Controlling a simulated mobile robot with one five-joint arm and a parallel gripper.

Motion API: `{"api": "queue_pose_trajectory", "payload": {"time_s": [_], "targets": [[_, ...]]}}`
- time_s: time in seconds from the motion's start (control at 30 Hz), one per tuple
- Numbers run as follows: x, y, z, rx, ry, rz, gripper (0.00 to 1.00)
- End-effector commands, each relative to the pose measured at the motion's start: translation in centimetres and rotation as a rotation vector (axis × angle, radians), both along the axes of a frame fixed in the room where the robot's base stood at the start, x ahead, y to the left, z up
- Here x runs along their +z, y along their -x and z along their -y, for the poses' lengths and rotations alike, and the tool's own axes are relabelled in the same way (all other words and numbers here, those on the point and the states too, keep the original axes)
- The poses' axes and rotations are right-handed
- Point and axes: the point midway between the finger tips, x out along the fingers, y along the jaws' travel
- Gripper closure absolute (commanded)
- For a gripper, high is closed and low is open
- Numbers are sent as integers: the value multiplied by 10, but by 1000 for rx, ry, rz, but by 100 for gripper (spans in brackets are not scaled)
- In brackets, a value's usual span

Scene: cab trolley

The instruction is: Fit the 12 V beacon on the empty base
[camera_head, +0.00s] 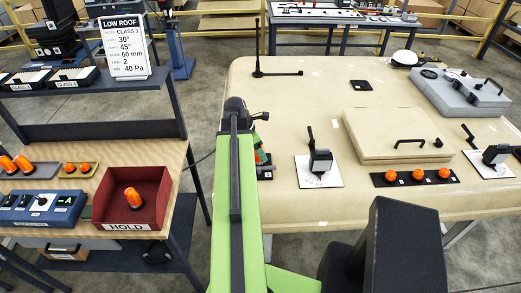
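My green arm reaches forward over the roof edge, and its end (262,143) points down at the roof's left side. The arm hides most of my gripper, so its fingers cannot be made out. A bit of orange (261,158) shows there, above a dark base (265,174); whether it is held or standing on that base is unclear. Orange beacons (22,164) lie in a tray at the trolley's left, and smaller ones (70,167) in a yellowish tray. One beacon (133,198) stands in the red HOLD bin (98,208). No voltage marking is readable.
A LOW ROOF sign (125,46) stands on the trolley shelf.

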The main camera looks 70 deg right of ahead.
Motion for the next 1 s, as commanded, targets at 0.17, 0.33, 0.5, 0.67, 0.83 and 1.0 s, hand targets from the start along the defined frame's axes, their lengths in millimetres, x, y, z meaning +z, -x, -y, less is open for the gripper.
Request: {"api": "queue_pose_trajectory", "payload": {"time_s": [0.17,0.33,0.5,0.67,0.83,1.0], "targets": [[52,-9,-10,1,0,0,32],[91,-19,-20,1,0,0,32],[126,-28,-30,1,0,0,32],[139,-33,-35,0,0,0,32],[136,-33,-35,-1,0,0,32],[135,-35,-35,2,0,0,32]]}}
